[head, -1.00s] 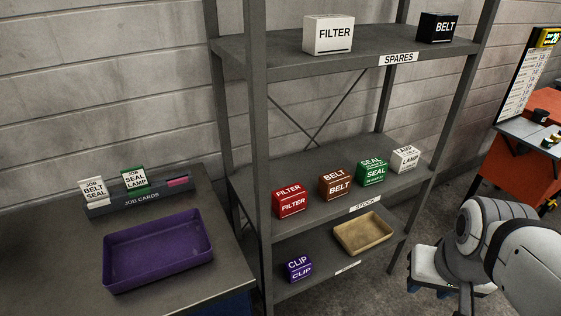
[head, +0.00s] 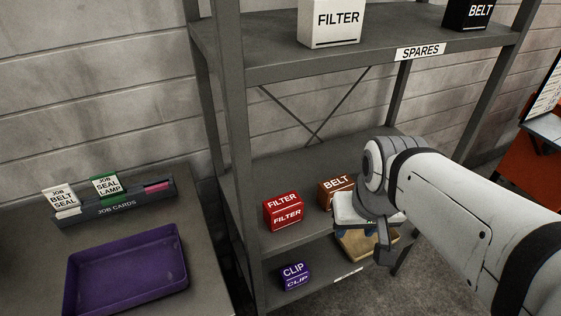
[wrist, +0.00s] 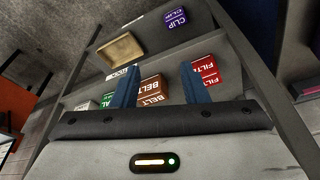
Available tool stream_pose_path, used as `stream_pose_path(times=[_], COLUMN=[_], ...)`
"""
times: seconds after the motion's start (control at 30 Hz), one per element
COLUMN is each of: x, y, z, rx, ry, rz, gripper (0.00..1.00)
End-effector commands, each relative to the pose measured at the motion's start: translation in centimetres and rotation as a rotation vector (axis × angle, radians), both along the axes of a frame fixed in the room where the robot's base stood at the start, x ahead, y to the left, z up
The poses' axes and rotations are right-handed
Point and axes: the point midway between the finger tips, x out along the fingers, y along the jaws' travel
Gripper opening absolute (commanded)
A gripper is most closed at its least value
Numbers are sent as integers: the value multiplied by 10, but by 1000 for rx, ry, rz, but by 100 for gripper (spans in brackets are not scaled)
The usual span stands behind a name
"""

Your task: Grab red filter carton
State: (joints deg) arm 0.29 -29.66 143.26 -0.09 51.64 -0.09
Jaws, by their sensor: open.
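The red filter carton (head: 283,210) stands on the middle shelf at its left end, in the head view. It also shows in the wrist view (wrist: 206,71), partly behind the right finger. My gripper (wrist: 158,85) is open and empty, its two blue fingers pointing toward the shelf. In the wrist view the brown belt carton (wrist: 152,90) shows between the fingers, and the red carton lies to the right. In the head view my gripper (head: 368,230) is in front of the shelf, right of the red carton and apart from it; its fingers are mostly hidden by my wrist.
The brown belt carton (head: 335,190) stands right of the red one. A purple clip carton (head: 294,275) and a tan tray (head: 362,248) are on the lower shelf. White filter and black belt boxes stand above. A purple tray (head: 125,268) and job cards (head: 110,203) are on the left table.

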Motion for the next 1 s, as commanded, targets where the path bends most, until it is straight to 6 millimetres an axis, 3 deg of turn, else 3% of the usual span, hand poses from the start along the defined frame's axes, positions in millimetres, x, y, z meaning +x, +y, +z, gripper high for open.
stream_pose_path(times=[0.1, 0.17, 0.27, 0.47, 0.7, 0.8, 1.0], x=[8, 17, 42, 110, 187, 210, 237], y=[2, 15, 25, 49, 88, 104, 124], z=[-2, -4, -10, -36, -91, -114, -145], rx=[9, 20, 47, 107, 143, 148, 150], ry=[9, 20, 46, 114, 186, 205, 223], rz=[-27, -71, -170, -454, -807, -930, -1085], gripper=[50, 55, 63, 80, 80, 80, 80])
